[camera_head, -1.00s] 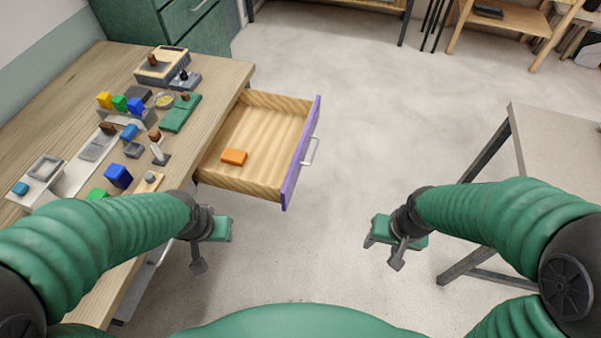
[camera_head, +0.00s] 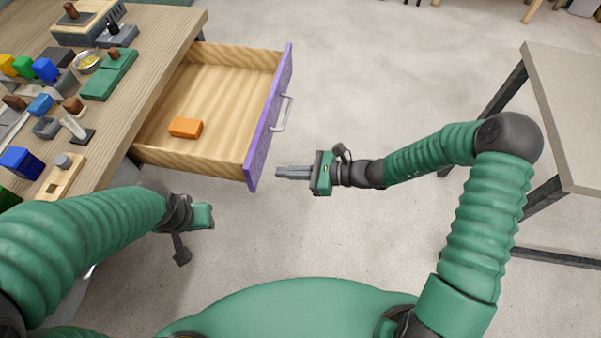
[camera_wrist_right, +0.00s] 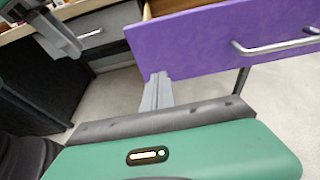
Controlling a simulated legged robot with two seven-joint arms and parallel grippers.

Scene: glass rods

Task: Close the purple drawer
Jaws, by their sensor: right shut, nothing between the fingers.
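The purple drawer front (camera_head: 270,118) stands pulled out from the wooden desk, with a metal handle (camera_head: 283,112) on its outer face. The open drawer box holds an orange block (camera_head: 185,127). My right gripper (camera_head: 280,172) is shut and empty, just outside the front's near end, pointing left towards it. In the right wrist view the fingertips (camera_wrist_right: 158,78) overlap the lower edge of the purple front (camera_wrist_right: 200,45); I cannot tell whether they touch. The handle (camera_wrist_right: 275,46) is to their right. My left gripper (camera_head: 200,216) is near the desk's front edge, its fingers not clearly seen.
The wooden desk (camera_head: 165,30) at left carries several coloured blocks, a bowl (camera_head: 88,62) and a green tray (camera_head: 108,76). A grey-topped table (camera_head: 575,100) stands at right, close to my right arm. The floor between is clear.

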